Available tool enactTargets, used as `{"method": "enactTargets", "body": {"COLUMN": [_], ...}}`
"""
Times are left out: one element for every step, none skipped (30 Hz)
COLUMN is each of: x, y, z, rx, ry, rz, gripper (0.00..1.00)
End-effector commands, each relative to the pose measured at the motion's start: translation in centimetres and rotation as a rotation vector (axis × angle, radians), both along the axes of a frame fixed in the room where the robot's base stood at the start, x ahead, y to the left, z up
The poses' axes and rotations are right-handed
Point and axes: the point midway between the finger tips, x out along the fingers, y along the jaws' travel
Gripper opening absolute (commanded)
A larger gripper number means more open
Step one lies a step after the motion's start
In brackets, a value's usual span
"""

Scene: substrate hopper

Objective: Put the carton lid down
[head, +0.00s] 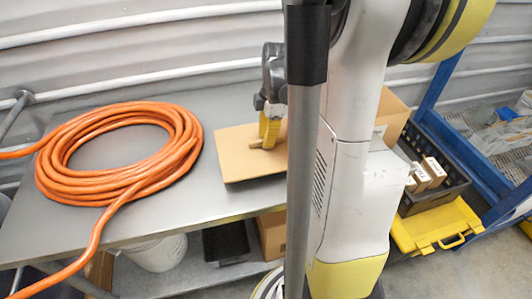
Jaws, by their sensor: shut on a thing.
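The carton lid (230,160) is a flat tan panel with a small raised grip near its middle. It is over the right part of the grey bench top (130,218), right of the hose coil. My gripper (268,140), grey with yellow fingers, points down and is shut on the lid's grip. A dark shadow lies along the lid's front edge. I cannot tell whether the lid touches the bench or hangs just above it. My arm and a grey post hide the lid's right side. A tan carton (393,115) shows partly behind my arm.
An orange hose coil (185,140) fills the bench's left, its tail hanging over the front edge. A white bucket (160,252) and a black bin (226,241) are below. At right are a dark crate with small boxes (430,172), a yellow case (437,226) and a blue-framed rack (440,75).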

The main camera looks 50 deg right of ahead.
Motion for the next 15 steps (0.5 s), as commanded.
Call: {"method": "enactTargets", "body": {"x": [0.0, 0.0, 0.0, 0.0, 0.0, 0.0, 0.0, 0.0, 0.0, 0.0, 0.0, 0.0, 0.0, 0.0, 0.0], "y": [0.0, 0.0, 0.0, 0.0, 0.0, 0.0, 0.0, 0.0, 0.0, 0.0, 0.0, 0.0, 0.0, 0.0, 0.0], "z": [-0.4, -0.6, -1.1, -1.6, -2.1, -2.9, -3.4, -3.9, -4.4, -4.6, -4.6, -4.6, -4.5, -4.5, -4.4], "rx": [0.0, 0.0, 0.0, 0.0, 0.0, 0.0, 0.0, 0.0, 0.0, 0.0, 0.0, 0.0, 0.0, 0.0, 0.0], "ry": [0.0, 0.0, 0.0, 0.0, 0.0, 0.0, 0.0, 0.0, 0.0, 0.0, 0.0, 0.0, 0.0, 0.0, 0.0], "rz": [0.0, 0.0, 0.0, 0.0, 0.0, 0.0, 0.0, 0.0, 0.0, 0.0, 0.0, 0.0, 0.0, 0.0, 0.0], "gripper": [0.0, 0.0, 0.0, 0.0, 0.0, 0.0, 0.0, 0.0, 0.0, 0.0, 0.0, 0.0, 0.0, 0.0, 0.0]}}
